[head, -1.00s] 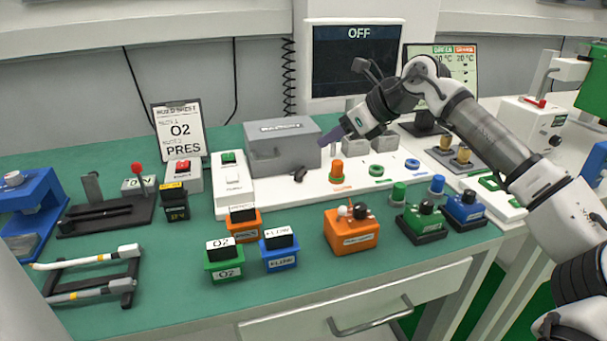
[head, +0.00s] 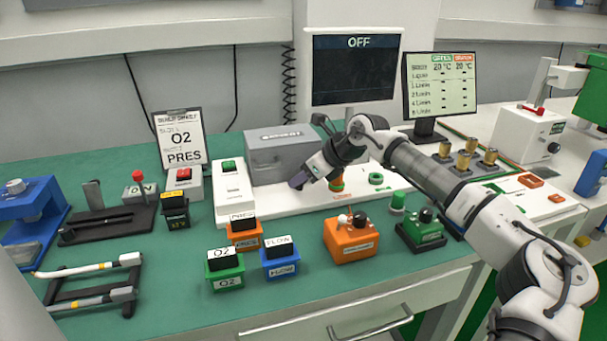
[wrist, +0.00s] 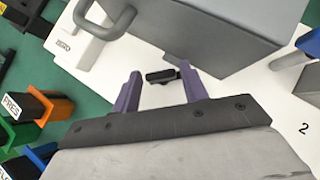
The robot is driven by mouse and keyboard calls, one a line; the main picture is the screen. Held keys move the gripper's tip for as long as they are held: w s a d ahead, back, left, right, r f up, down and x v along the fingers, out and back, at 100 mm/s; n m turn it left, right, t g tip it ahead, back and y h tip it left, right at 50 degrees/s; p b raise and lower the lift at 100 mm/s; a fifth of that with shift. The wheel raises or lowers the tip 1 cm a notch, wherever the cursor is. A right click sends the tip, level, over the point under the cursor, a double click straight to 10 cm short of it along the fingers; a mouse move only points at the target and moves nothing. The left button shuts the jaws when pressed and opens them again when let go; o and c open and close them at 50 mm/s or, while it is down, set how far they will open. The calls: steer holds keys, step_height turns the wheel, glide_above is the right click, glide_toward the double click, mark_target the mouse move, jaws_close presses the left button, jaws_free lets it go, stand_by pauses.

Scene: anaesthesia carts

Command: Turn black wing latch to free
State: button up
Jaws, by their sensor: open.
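The black wing latch (wrist: 161,76) shows in the wrist view as a small dark bar on the white base plate, close to the grey box (head: 281,158). My gripper (wrist: 159,82) is open, with its two purple fingers on either side of the latch and the latch near the fingertips. I cannot tell whether a finger touches it. In the head view my gripper (head: 298,181) is low in front of the grey box and the latch is hidden behind it.
An orange knob post (head: 337,183) and a green ring (head: 376,179) stand to the right on the plate. Orange (head: 245,237), green (head: 224,271) and blue (head: 280,263) labelled blocks stand in front. A monitor (head: 355,70) reads OFF.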

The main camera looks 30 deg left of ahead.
steer(key=shift+a+f, duration=0.1)
steer(key=shift+c, duration=0.3)
steer(key=c, duration=0.6)
steer(key=shift+c, duration=0.2)
